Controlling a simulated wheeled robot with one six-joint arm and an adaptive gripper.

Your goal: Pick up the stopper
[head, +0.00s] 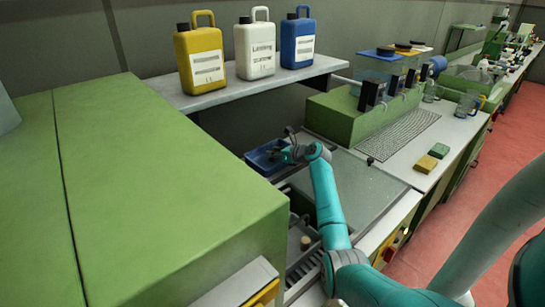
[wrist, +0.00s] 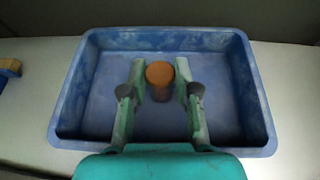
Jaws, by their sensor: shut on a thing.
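The stopper (wrist: 160,72), a brown cork with a round top, stands upright between my fingertips in the wrist view. My gripper (wrist: 160,82) is shut on it, one finger on each side. They are over the blue tray (wrist: 75,88), with the stopper around the tray's middle. I cannot tell whether the stopper's base touches the tray floor. In the head view my gripper (head: 290,152) reaches over the blue tray (head: 256,160); the stopper cannot be made out there.
The tray's walls surround my fingers. A shelf (head: 250,87) with yellow, white and blue canisters hangs behind. A green cabinet (head: 150,180) stands at left. A small tan, cork-like object (head: 305,242) lies lower down. The grey worktop (head: 360,185) right of the tray is clear.

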